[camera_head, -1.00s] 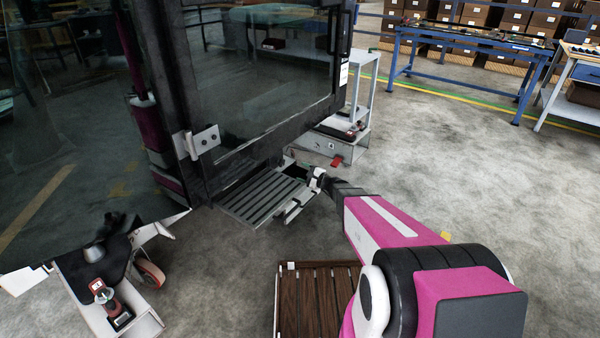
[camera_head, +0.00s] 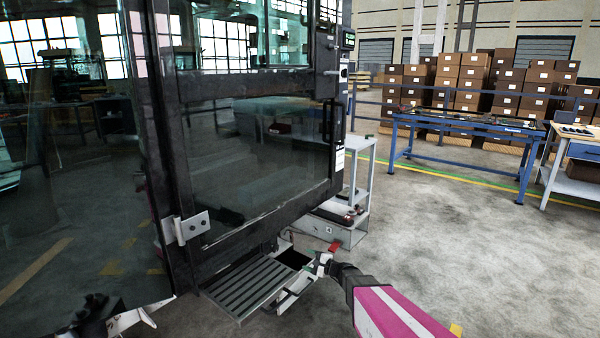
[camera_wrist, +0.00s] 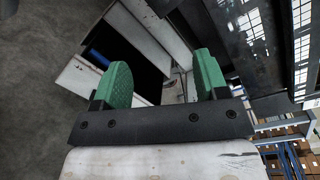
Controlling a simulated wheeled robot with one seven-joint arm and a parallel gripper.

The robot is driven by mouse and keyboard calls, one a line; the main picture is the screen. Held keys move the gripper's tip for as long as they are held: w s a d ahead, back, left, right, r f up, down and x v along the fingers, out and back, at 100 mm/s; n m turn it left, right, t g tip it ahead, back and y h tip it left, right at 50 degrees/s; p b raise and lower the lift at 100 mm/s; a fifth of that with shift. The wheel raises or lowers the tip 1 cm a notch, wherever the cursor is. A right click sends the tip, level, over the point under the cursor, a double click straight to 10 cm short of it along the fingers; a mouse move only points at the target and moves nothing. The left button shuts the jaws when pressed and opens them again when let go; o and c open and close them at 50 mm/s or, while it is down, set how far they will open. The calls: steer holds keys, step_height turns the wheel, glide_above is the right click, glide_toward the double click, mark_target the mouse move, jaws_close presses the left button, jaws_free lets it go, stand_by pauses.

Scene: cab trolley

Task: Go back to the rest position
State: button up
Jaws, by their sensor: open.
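My gripper (camera_wrist: 160,82) shows in the wrist view with its two green finger pads spread wide apart. Nothing is between them. In the head view my gripper (camera_head: 322,264) is small, at the end of my magenta arm, just right of the grey slatted step below the cab. Its fingertips are too small there to make out. The wrist view shows an open white box-like part with a dark inside (camera_wrist: 125,45) beyond the fingers.
The glazed cab (camera_head: 255,150) fills the left and centre. Its slatted step (camera_head: 250,287) is beside my gripper. A grey trolley (camera_head: 352,195) stands behind. A blue workbench (camera_head: 465,128) and stacked cartons (camera_head: 465,80) are at the back right. The floor (camera_head: 460,240) at right is clear.

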steer(key=s+d+r+n+g+h, duration=0.25)
steer(key=s+n+g+h, duration=0.45)
steer(key=s, duration=0.8)
steer(key=s+d+r+n+g+h, duration=0.2)
steer(key=s+d+n+h, duration=0.3)
steer(key=s+d, duration=0.5)
steer(key=shift+d+r+n+g+h, duration=0.3)
steer(key=shift+d+r+n+h, duration=0.15)
steer(key=shift+d+h, duration=0.75)
steer(key=shift+s, duration=0.1)
